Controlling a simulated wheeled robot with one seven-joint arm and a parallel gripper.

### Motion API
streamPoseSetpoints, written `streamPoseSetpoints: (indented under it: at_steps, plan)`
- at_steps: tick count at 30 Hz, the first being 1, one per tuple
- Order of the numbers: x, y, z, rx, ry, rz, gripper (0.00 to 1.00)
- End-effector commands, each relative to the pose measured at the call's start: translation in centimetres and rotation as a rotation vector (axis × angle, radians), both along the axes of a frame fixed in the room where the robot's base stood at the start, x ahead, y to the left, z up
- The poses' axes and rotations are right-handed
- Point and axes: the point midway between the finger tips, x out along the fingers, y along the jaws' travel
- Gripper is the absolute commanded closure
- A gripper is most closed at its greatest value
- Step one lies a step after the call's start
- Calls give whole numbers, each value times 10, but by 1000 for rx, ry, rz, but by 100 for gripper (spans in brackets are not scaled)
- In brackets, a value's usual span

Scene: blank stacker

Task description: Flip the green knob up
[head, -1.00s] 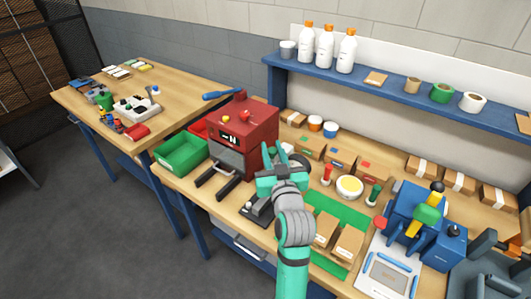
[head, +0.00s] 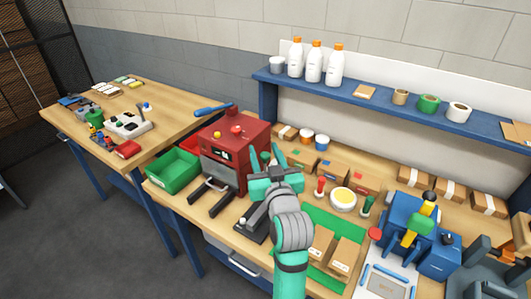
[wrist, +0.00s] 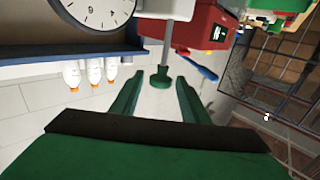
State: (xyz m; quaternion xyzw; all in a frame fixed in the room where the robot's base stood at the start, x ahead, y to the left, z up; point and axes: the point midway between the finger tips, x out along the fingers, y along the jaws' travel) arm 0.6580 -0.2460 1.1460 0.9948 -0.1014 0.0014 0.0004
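A dark green knob (wrist: 160,78) on a pale stem shows in the wrist view, just beyond and between my fingertips. That view is turned upside down. My gripper (wrist: 157,88) is open, with a finger on each side and clear space between them. In the head view my gripper (head: 266,156) is raised in front of the right side of the red machine (head: 236,150). A small dark green patch, seemingly the knob (head: 265,157), shows between its fingers there. My arm and gripper hide much of what stands below the knob.
A black-based device (head: 252,222) sits by my arm. A green bin (head: 173,170) stands left of the red machine. A blue shelf (head: 380,98) with bottles (head: 314,62) runs behind.

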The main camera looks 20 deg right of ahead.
Motion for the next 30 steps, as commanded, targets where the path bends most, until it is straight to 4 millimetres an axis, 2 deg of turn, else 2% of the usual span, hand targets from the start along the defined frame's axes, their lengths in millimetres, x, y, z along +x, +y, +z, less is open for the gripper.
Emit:
streamPoseSetpoints:
  at_steps: [4,7,15,21,30]
  plan:
    - [-4,1,-1,1,1,-1,59]
    - [-15,3,-1,1,0,-1,59]
    - [-63,14,-1,1,0,0,59]
    - [-92,20,-1,1,0,2,59]
    - [-105,22,0,0,0,-1,59]
